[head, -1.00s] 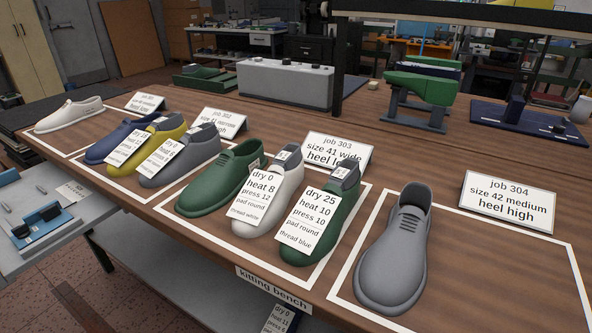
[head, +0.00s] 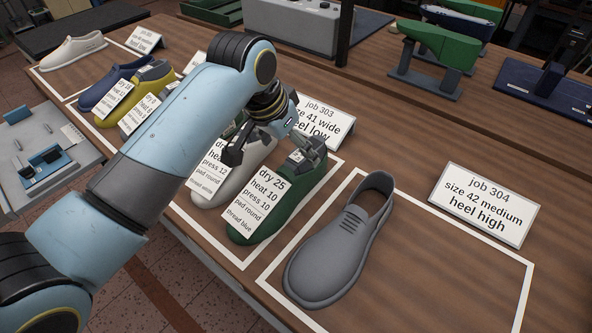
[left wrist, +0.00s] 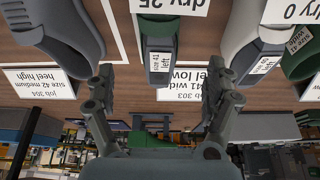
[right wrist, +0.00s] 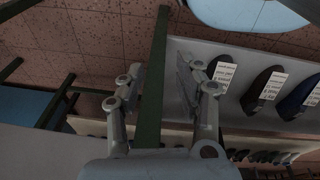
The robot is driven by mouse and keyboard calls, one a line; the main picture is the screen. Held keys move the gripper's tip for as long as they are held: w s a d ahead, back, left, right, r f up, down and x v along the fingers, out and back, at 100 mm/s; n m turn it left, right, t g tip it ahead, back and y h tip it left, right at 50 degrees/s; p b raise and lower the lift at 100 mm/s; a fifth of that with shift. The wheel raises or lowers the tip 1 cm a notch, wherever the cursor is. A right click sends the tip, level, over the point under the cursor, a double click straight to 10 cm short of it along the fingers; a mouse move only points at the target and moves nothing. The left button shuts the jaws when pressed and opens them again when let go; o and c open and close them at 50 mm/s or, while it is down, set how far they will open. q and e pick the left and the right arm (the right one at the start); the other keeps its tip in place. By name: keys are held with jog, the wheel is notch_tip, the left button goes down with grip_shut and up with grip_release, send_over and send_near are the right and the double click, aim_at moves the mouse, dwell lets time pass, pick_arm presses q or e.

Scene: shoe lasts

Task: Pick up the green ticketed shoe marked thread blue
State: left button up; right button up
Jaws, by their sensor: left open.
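The green ticketed shoe (head: 298,190) stands on the bench in the job 303 frame. Its ticket (head: 258,200) reads dry 25, heat 10, press 10, pad round, thread blue. My left gripper (head: 268,150) is open over the heel end of this shoe and the white shoe (head: 228,180) beside it. In the left wrist view the green shoe (left wrist: 158,28) shows between the spread fingers (left wrist: 155,92), with a "size 41 left" label inside its opening. My right gripper (right wrist: 160,75) is open and empty; it shows only in the right wrist view, near a green bar.
A grey shoe (head: 340,240) stands to the right, by the job 304 sign (head: 485,205). The job 303 sign (head: 325,120) stands behind the heels. Bench surface right of the grey shoe is clear.

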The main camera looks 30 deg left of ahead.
aim_at(296, 157)
pick_arm(q)
jog(key=x, duration=0.4)
jog(key=shift+f, duration=0.35)
jog(key=x, duration=0.5)
jog(key=shift+s+f, duration=0.1)
jog(key=shift+d+f, duration=0.1)
jog(key=shift+f, duration=0.05)
jog(key=c, duration=0.4)
grip_shut()
pick_arm(e)
jog(key=s, duration=0.3)
jog(key=shift+s+d+r+g, duration=0.15)
jog(key=shift+s+r+g, duration=0.05)
jog(key=shift+s+g, duration=0.15)
